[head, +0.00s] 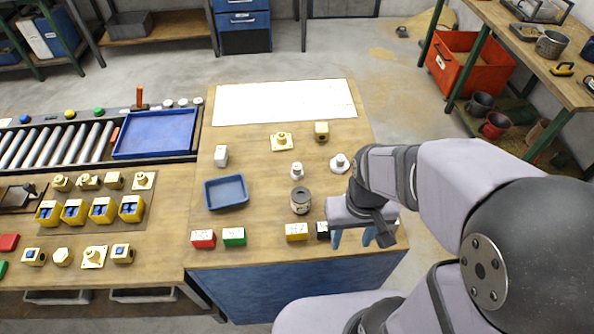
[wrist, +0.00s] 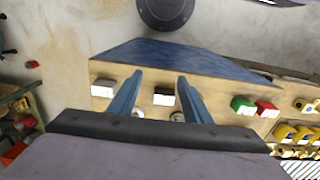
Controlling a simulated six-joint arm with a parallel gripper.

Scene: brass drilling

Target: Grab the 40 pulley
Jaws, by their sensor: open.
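I cannot tell which part is the 40 pulley; no such marking is readable. Small turned or flanged parts stand on the wooden table: a white stepped round part (head: 340,163), a smaller white part (head: 297,171), a brass part on a square base (head: 281,141), a brass block (head: 321,131) and a white upright piece (head: 221,156).
A grey can (head: 300,201) and a blue tray (head: 226,191) stand mid-table. A white sheet (head: 285,102) lies at the back. More brass parts and a roller conveyor (head: 55,146) are left.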

